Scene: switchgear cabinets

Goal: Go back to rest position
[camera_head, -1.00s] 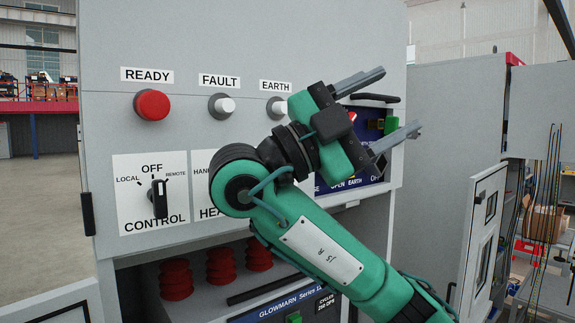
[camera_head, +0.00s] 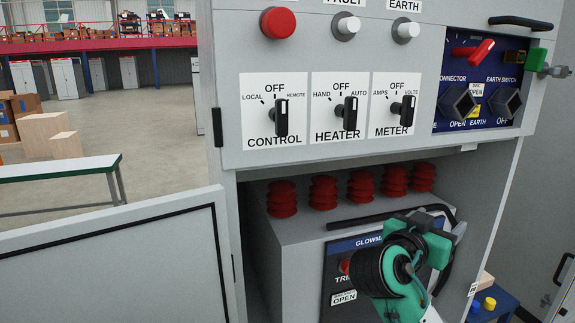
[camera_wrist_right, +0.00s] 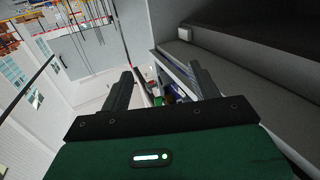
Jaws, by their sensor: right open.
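My right gripper (camera_head: 440,231) is in the lower right of the head view, in front of the open lower compartment of the grey cabinet. My green arm partly hides the breaker front (camera_head: 338,285) there. In the right wrist view, the two dark fingers of my right gripper (camera_wrist_right: 163,85) stand apart with nothing between them. In the head view its fingers are mostly hidden, and I cannot tell whether it touches the breaker unit. My left gripper is not in view.
The grey control panel (camera_head: 232,140) carries several knobs and a red button (camera_head: 278,22). An open cabinet door (camera_head: 110,265) stands at the lower left. A table (camera_head: 60,169) stands behind it. A blue stand (camera_head: 497,300) is at the lower right. Open floor lies at left.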

